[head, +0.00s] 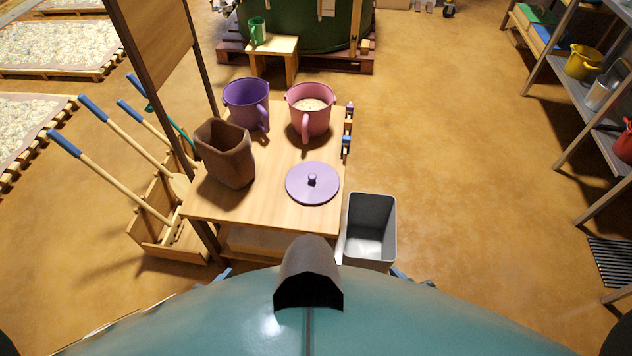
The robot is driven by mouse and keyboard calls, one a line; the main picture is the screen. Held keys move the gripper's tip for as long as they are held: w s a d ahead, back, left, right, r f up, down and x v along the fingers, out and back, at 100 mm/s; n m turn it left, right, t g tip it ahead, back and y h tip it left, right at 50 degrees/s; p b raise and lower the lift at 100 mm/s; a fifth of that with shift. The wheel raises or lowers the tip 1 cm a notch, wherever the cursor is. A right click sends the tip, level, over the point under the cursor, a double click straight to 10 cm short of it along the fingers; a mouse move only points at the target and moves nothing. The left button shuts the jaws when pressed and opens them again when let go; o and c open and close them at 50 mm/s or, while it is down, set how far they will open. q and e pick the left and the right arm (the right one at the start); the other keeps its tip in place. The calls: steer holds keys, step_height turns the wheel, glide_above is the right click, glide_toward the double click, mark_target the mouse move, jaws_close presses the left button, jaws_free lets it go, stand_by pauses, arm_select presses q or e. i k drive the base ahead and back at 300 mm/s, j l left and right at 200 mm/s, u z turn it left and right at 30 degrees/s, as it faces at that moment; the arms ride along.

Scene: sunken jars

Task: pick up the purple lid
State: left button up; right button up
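The purple lid (309,190) lies flat on the wooden table (270,206), near its front right corner. It is a round disc with a small dark purple knob in the middle. Nothing covers it. Neither of my grippers shows in the head view.
A brown container (224,155) stands left of the lid. A purple jug (246,104) and a pink jug (309,112) with pale contents stand behind. A grey bin (371,230) is on the floor at the table's right. Long-handled tools (119,175) stand left.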

mark_target(308, 183)
steer(key=i+j+z, duration=0.1)
steer(key=z, duration=0.25)
steer(key=i+z, duration=0.2)
steer(key=i, duration=0.2)
steer(key=i+j+z, duration=0.25)
steer(key=i+l, duration=0.1)
